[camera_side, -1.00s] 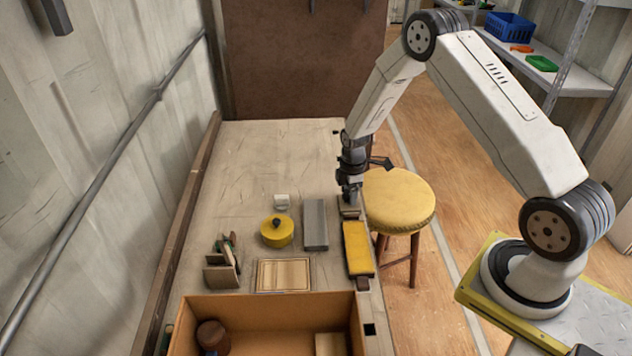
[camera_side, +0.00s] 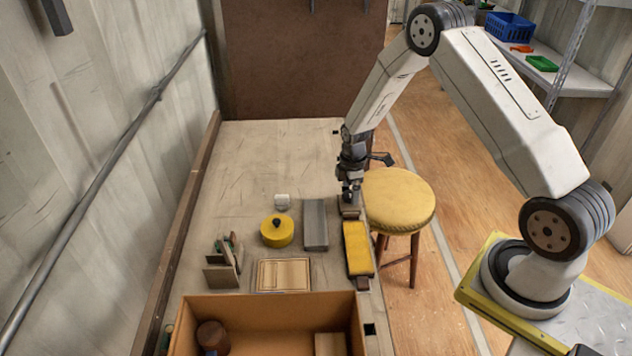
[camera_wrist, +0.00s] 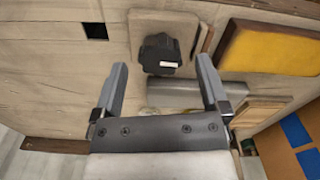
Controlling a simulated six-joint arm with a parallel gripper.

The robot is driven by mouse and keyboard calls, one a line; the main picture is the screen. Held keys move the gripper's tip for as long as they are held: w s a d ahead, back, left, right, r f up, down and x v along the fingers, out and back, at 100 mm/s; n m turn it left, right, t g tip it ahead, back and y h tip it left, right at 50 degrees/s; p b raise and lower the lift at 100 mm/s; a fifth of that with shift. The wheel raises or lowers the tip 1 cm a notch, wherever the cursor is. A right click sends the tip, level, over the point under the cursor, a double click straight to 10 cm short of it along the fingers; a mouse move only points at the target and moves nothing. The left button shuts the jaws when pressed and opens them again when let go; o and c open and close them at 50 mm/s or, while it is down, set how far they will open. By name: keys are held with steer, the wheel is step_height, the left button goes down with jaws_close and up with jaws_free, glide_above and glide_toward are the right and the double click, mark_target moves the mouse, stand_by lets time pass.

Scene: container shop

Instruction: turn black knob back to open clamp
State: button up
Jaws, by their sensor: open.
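The black knob (camera_wrist: 160,55) shows in the wrist view as a dark lobed shape with a small white mark. It lies ahead of and between the fingertips, with a gap to each finger. My gripper (camera_wrist: 162,82) is open and empty there. A grey metal bar or cylinder (camera_wrist: 196,94) lies just below the knob in that view, partly behind the fingers. In the side view my gripper (camera_side: 349,196) points down at the bench's right edge, above a small brown block (camera_side: 349,211). The knob cannot be made out in the side view.
The yellow pad (camera_side: 358,248) lies close in front of my gripper. A grey block (camera_side: 315,224) and a yellow round tin (camera_side: 277,231) sit to its left. A yellow stool (camera_side: 398,200) stands beside the bench (camera_side: 270,155). The bench's back is clear.

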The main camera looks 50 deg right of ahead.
mark_target(350, 194)
steer(key=shift+r, duration=3.3)
steer(key=shift+a+r, duration=0.15)
steer(key=s+a+r+m+t, duration=0.2)
steer(key=s+a+r+m, duration=0.9)
steer(key=s+a, duration=0.3)
steer(key=shift+s+a+r+t, duration=0.15)
steer(key=shift+s+a+t, duration=0.15)
steer(key=shift+s, duration=0.7)
